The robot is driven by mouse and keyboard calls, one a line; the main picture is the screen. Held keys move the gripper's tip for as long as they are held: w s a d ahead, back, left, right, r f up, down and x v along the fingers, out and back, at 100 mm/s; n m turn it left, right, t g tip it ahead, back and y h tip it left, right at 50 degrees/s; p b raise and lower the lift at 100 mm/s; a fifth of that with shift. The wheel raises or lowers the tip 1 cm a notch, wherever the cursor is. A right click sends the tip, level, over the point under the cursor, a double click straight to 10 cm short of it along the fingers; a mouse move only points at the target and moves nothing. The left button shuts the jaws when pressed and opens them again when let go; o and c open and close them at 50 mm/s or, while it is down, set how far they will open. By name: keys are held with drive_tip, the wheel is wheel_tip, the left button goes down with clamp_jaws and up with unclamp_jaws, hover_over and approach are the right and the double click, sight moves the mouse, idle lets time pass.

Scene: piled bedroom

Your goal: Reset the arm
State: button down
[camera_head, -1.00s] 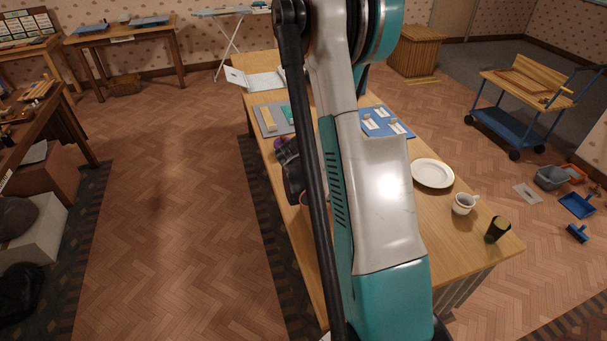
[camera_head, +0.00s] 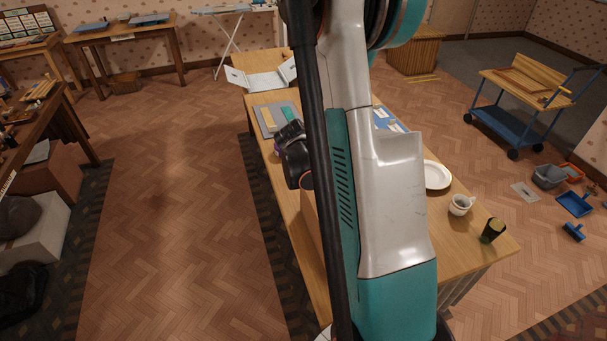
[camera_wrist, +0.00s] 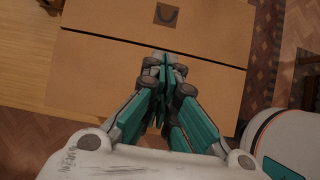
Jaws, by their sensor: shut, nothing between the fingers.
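My gripper (camera_wrist: 162,62) shows in the wrist view with its teal and grey fingers closed together and nothing between them. A brown cardboard box (camera_wrist: 95,65) with a dark square mark lies beneath the fingers in that view; I cannot tell whether they touch it. In the head view my arm rises through the middle and hides part of the wooden table (camera_head: 462,250). A dark part of my wrist shows just left of the arm, over the table. The fingers cannot be made out there. Part of the brown box (camera_head: 309,222) shows below it.
A grey tray (camera_head: 267,126) lies farther back. A blue trolley (camera_head: 510,130) stands at right. The floor left of the table is clear.

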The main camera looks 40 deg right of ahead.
drive_tip(key=shift+r, duration=0.65)
